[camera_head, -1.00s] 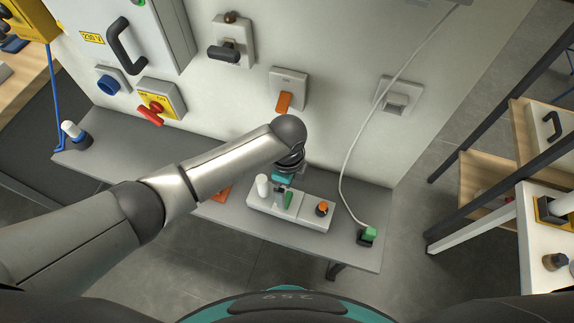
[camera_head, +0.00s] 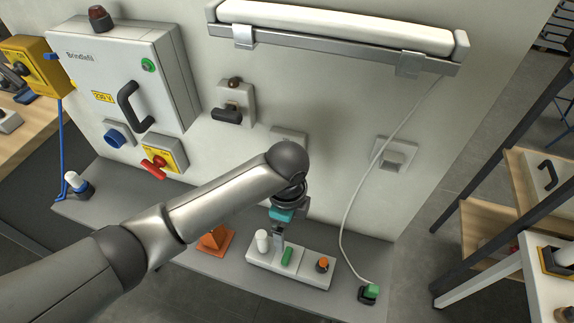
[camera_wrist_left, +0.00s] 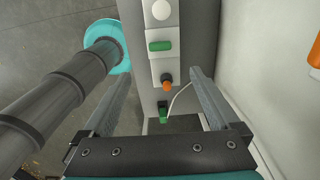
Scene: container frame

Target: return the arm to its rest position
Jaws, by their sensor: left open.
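My left arm comes in from the left in the head view. My left gripper (camera_head: 279,238) hangs down over the shelf, in front of the wall panel and close above a white block. In the left wrist view, its two fingers stand wide apart and the left gripper (camera_wrist_left: 158,88) is empty. The white block (camera_head: 258,257) carries a white cylinder (camera_head: 262,240), a green piece (camera_head: 287,256) and an orange knob (camera_head: 322,265). It also shows beyond the fingers in the left wrist view. My right gripper is not in view.
An electrical cabinet (camera_head: 118,75) and a red-handled switch (camera_head: 155,167) are on the panel's left. A lamp (camera_head: 335,25) is at the top. A white cable runs to a green plug (camera_head: 371,291) on the shelf. An orange piece (camera_head: 216,240) stands on the shelf. A rack (camera_head: 520,200) is at right.

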